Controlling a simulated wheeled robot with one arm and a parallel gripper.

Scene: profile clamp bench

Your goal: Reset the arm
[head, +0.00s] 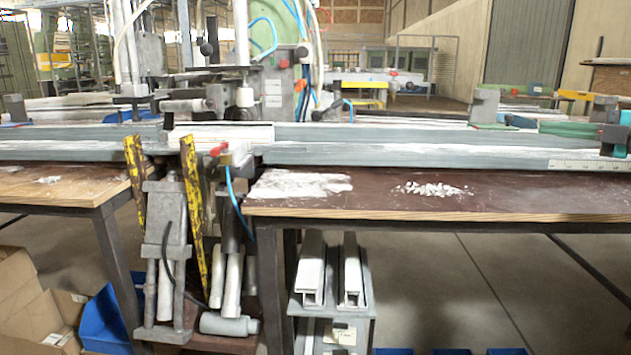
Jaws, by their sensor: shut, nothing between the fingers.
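My arm and my gripper do not show in the head view. The profile clamp bench stands across the middle of the view, with a long grey profile rail (400,152) running from left to right. A clamp machine (240,92) with blue hoses stands at the rail, left of the middle. I see nothing that I can tell to be a part of my own arm.
A brown table top (560,195) at right bears white chips (433,189). A wooden table top (60,184) is at left. Yellow-black striped posts (193,210) stand between them. White profiles (312,268) stand below. A blue bin (107,318) and cardboard box (45,318) are lower left. Floor at lower right looks mostly clear.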

